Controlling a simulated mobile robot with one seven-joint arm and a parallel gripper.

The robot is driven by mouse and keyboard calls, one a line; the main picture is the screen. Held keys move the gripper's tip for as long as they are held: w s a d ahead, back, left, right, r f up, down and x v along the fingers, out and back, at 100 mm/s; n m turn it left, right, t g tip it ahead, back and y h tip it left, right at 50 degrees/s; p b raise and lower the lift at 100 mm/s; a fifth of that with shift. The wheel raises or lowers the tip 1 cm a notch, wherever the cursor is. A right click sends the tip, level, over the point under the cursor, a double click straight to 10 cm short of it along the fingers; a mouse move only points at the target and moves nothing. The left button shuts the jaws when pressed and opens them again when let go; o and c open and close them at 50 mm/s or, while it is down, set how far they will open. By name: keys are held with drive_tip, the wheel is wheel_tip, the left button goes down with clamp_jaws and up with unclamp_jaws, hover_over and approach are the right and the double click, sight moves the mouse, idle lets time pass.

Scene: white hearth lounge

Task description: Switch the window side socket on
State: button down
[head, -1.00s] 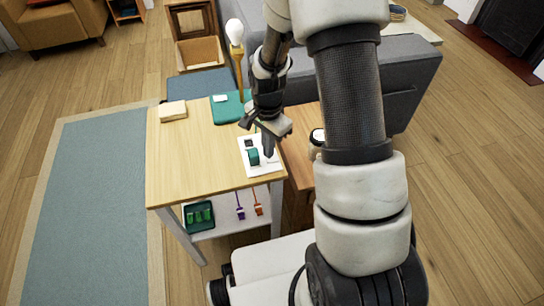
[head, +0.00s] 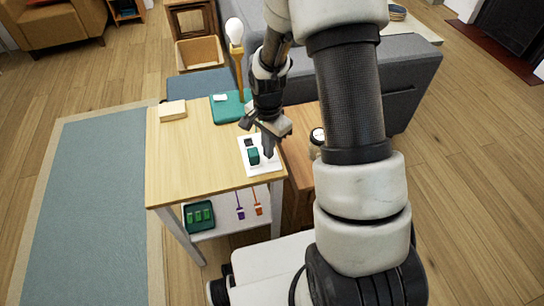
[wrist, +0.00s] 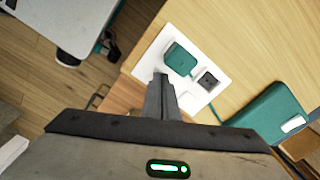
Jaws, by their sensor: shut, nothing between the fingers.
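A white socket plate (head: 262,168) lies on the right part of the wooden table, near its front right corner. A teal plug or block (head: 253,156) sits on one socket of the plate, and a dark square socket (head: 248,142) shows beside it. In the wrist view the plate (wrist: 205,90) carries the teal block (wrist: 180,59) and the dark socket (wrist: 208,81). My gripper (head: 268,152) is shut and empty, pointing down over the right side of the plate. In the wrist view its fingers (wrist: 161,80) reach the plate's edge beside the teal block; contact cannot be told.
A bulb lamp (head: 235,35) stands behind.

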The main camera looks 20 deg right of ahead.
drive_tip(key=shift+f+b, duration=0.35)
drive_tip(key=shift+f, duration=0.2)
drive_tip(key=shift+r, duration=0.1)
wheel_tip(320, 180, up, 7)
drive_tip(key=p, duration=0.5)
idle(0.4)
idle(0.4)
